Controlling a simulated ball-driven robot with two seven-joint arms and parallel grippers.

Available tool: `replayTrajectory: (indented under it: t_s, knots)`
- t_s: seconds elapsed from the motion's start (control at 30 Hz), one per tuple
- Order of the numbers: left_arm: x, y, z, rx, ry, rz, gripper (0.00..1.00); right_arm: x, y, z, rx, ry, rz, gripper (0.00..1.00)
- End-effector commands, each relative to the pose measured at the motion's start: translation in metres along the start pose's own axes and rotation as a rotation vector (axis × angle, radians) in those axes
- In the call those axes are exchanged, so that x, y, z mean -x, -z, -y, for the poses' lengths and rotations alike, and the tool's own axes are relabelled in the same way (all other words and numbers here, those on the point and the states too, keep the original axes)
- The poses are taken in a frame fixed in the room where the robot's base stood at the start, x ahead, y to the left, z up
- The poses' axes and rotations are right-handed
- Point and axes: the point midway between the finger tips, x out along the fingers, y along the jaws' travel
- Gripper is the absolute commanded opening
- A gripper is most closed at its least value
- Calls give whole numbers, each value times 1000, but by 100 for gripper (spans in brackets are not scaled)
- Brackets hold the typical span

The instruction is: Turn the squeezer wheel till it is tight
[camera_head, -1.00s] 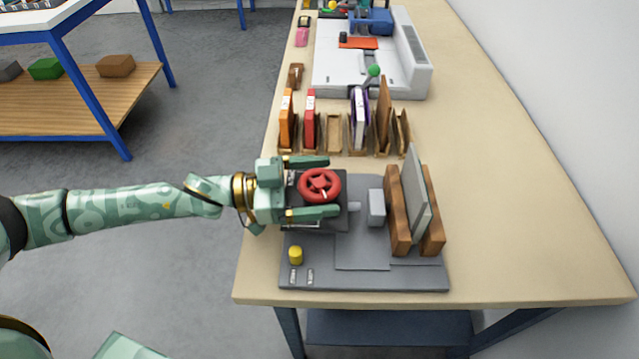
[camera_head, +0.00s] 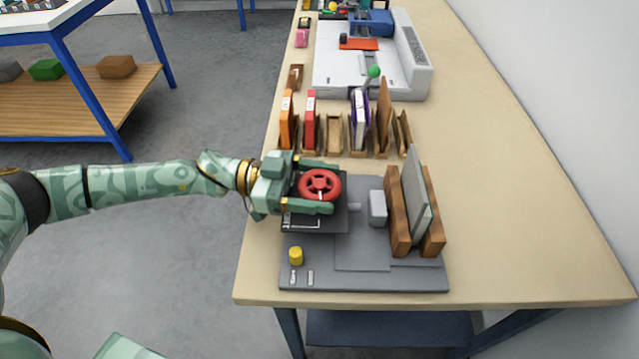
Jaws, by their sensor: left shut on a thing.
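The squeezer wheel (camera_head: 319,180) is red with spokes and sits on top of a dark block on the grey squeezer base (camera_head: 400,278). My left gripper (camera_head: 328,187) reaches in from the left and is shut on the wheel, one finger on its far side and one on its near side. A light grey pusher block (camera_head: 377,208) stands right of the dark block. Right of it, a grey board (camera_head: 418,195) leans upright between two brown wooden blocks (camera_head: 397,215). A gap shows between the pusher and the near wooden block. My right gripper is out of view.
A yellow button (camera_head: 295,256) sits on the base's front left. Upright books (camera_head: 310,120) and wooden holders stand behind the squeezer. A white machine (camera_head: 345,75) stands farther back. The tabletop (camera_head: 520,240) is clear on the right.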

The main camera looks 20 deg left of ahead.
Motion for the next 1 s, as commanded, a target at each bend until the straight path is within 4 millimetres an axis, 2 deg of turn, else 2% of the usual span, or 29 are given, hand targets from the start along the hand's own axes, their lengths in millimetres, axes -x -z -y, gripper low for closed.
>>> replayTrajectory:
  t_s: [0.37, 0.4, 0.47, 0.87, 1.0]
  knots:
    - [1, 0, 1, 0, -44, 2, 44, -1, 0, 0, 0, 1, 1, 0]
    - [1, 0, 1, 0, -44, 2, 72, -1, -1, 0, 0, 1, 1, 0]
    - [1, 0, 1, 0, -43, 2, 88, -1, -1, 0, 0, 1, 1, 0]
    - [1, 0, 0, 0, -44, 1, 88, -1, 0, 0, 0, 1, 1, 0]
    - [10, 0, 1, 1, -42, 2, 88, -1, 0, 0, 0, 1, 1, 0]
